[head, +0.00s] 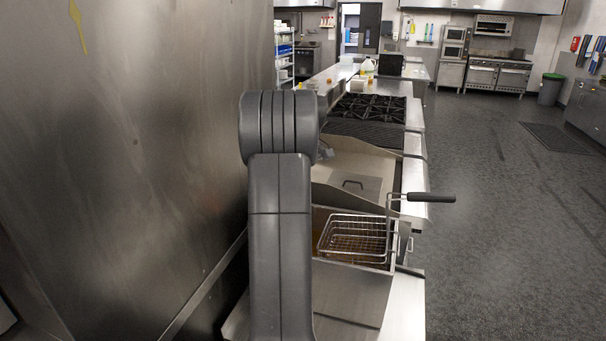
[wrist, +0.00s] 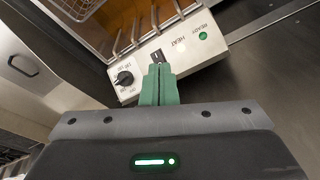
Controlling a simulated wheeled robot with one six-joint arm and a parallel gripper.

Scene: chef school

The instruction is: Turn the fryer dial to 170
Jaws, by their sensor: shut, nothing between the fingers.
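The fryer (head: 345,295) stands on the counter in the head view, with a wire basket (head: 352,236) over its oil. Its pale control panel (wrist: 180,62) shows at a slant in the wrist view. The black round dial (wrist: 124,78) sits near the panel's left end, with markings around it that are too small to read. My gripper (wrist: 159,68) has green fingers closed together and empty. Its tips lie over the panel, right of the dial and just below a small dark switch (wrist: 157,56); whether they touch the panel cannot be told. The gripper is not visible in the head view.
A green light (wrist: 202,36) marked READY is at the panel's right. The basket's black handle (head: 430,197) sticks out over the aisle. A flat griddle (head: 350,165) and burners (head: 370,107) lie beyond. A steel wall (head: 130,170) is close at left; the floor (head: 500,220) at right is clear.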

